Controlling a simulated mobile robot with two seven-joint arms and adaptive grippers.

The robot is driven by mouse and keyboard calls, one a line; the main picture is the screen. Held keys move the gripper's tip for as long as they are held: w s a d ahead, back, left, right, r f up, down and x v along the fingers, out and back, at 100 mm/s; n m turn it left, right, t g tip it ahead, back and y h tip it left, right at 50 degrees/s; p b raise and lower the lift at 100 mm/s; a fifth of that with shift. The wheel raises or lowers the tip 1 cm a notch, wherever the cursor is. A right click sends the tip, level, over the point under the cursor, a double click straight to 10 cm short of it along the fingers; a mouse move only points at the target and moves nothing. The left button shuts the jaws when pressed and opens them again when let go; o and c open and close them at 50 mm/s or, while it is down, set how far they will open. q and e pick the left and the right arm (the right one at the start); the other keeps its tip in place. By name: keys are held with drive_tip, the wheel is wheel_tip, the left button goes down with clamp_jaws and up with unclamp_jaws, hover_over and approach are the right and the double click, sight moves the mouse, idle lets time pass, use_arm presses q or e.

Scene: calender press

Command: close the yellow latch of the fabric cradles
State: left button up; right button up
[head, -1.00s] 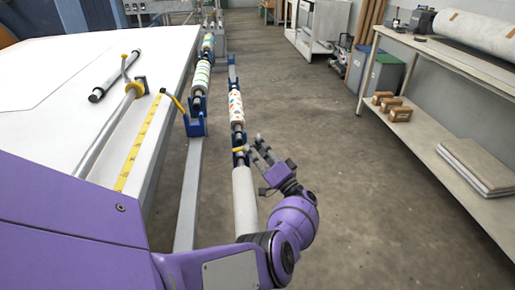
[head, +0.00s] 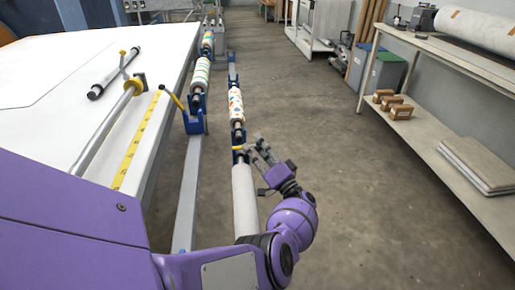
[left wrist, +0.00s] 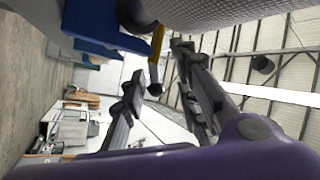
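A roller with patterned fabric (head: 236,105) lies in blue cradles along the near rail. A yellow latch (head: 238,148) lies across the bar at its near blue cradle; it also shows in the left wrist view (left wrist: 157,42) with a dark knob at its end. My left gripper (head: 257,148) is just right of this latch, its fingers apart. In the left wrist view, the gripper (left wrist: 160,65) has the latch's knob close to its fingers; I cannot tell whether they touch. A second cradle (head: 194,123) has its yellow latch (head: 173,100) standing up, tilted left. My right gripper is not in view.
A white table (head: 60,130) with a rod and yellow measuring strip stands at left. A workbench (head: 440,65) with a lower shelf and boxes stands at right. The floor between is clear.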

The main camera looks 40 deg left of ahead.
use_arm(q)
drive_tip(key=v, duration=1.2)
drive_tip(key=shift+w, duration=0.15)
drive_tip(key=shift+d+f, duration=0.1)
